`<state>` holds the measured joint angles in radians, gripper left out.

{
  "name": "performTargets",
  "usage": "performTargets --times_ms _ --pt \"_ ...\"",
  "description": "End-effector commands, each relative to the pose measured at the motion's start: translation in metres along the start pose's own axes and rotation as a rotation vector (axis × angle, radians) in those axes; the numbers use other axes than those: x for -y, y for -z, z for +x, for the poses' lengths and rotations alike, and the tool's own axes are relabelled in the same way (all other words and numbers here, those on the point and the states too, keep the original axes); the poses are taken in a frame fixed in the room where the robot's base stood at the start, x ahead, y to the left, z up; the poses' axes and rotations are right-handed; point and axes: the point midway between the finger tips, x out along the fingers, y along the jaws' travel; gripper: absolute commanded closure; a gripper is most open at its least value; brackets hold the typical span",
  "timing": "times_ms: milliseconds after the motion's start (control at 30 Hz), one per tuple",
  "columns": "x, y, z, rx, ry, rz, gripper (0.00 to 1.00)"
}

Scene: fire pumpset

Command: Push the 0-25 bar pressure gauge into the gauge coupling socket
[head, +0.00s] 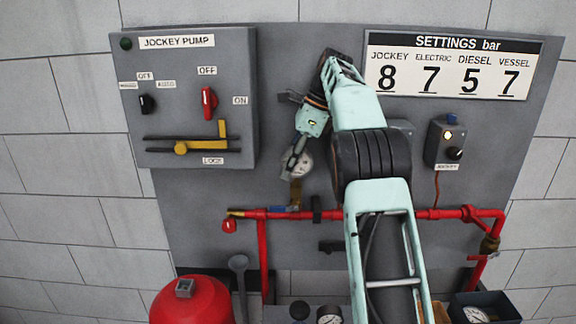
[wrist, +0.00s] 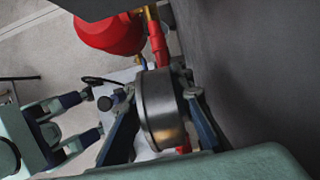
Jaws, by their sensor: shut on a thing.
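My gripper (head: 293,163) is shut on a round pressure gauge (head: 303,164) with a pale dial, in front of the grey panel. The dial's range is too small to read.
Another gauge (head: 330,316) lies at the bottom, and one (head: 475,314) lies in a dark bin (head: 508,301). A red vessel (head: 192,303) stands at lower left. The jockey pump box (head: 190,110) protrudes at left.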

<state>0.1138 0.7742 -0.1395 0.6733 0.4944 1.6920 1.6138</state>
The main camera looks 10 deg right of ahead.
Motion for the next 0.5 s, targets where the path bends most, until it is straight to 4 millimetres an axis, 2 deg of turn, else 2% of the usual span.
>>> performTargets --times_ms 500 --pt "0.000 0.005 0.012 0.000 0.000 -0.001 1.00"
